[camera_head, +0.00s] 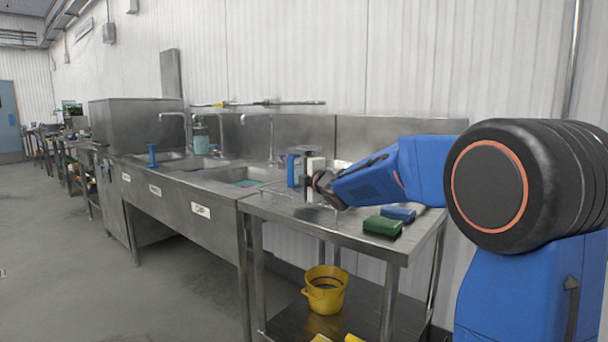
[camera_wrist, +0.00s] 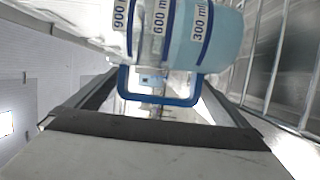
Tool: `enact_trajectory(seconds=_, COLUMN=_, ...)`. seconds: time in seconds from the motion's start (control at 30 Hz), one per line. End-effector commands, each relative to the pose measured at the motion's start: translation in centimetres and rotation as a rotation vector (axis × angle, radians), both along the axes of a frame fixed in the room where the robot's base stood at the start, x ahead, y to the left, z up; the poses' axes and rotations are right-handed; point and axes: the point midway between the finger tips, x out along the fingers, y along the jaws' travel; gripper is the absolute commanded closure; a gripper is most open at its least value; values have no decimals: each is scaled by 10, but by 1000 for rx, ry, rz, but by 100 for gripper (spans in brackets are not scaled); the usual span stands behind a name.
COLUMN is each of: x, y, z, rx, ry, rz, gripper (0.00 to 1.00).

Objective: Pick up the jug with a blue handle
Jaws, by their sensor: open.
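The jug (camera_wrist: 180,32) is clear and bluish, with dark blue bands and the marks 900 ml, 600 ml and 300 ml. It fills the top middle of the wrist view. Its blue handle (camera_wrist: 160,100) faces my gripper (camera_wrist: 160,92). The handle lies between the two open fingers, with a gap visible at each side. In the head view my gripper (camera_head: 312,172) is at the back left of the steel table, beside the blue upright shape of the jug (camera_head: 292,171). The jug is partly hidden there by my gripper.
The steel table (camera_head: 345,232) holds a green sponge (camera_head: 383,226) and a blue one (camera_head: 398,213) at its right. A yellow bucket (camera_head: 325,290) stands on the lower shelf. Sinks with taps (camera_head: 270,135) run along the wall to the left. The floor in front is clear.

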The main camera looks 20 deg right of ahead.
Motion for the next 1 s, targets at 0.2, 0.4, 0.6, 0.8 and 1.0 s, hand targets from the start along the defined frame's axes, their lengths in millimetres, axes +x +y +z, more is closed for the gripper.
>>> enact_trajectory(seconds=0.2, x=0, y=0, z=0, rx=0, ry=0, rz=0, gripper=21)
enact_trajectory(seconds=0.4, x=-1, y=0, z=2, rx=0, ry=-2, rz=0, gripper=61)
enact_trajectory(seconds=0.6, x=-1, y=0, z=1, rx=0, ry=-2, rz=0, gripper=61)
enact_trajectory(seconds=0.8, x=-1, y=0, z=4, rx=0, ry=-2, rz=1, gripper=61)
enact_trajectory(seconds=1.0, x=-1, y=0, z=15, rx=0, ry=-4, rz=1, gripper=61)
